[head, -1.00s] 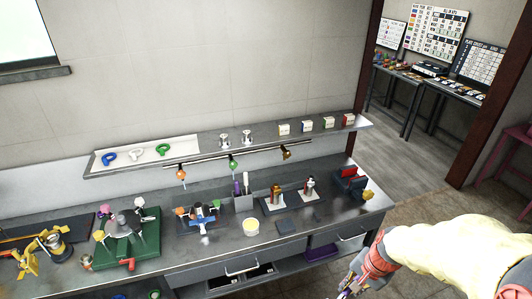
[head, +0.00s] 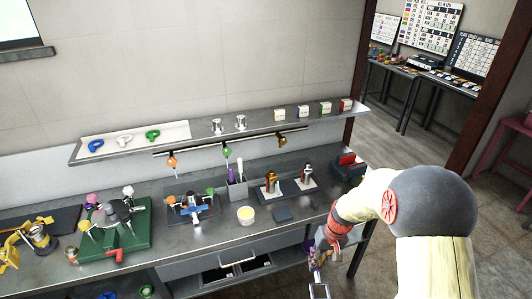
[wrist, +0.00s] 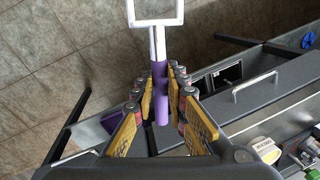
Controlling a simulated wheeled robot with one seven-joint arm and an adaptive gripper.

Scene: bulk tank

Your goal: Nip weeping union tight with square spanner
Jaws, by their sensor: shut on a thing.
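My gripper (wrist: 160,88) is shut on the purple handle of the square spanner (wrist: 154,22). Its white, open square head points away from my fingers in the wrist view. In the head view my gripper (head: 318,258) hangs in front of the bench's right part, and the spanner's square end (head: 319,291) shows at the bottom edge. I cannot tell which part is the weeping union; no drip shows at this size.
The bench (head: 280,232) also carries a yellow-lidded tub (head: 245,215), a grey holder (head: 237,191) and two bronze-and-steel fittings. A shelf (head: 260,130) runs above. Floor at right is clear before a pink table (head: 510,150).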

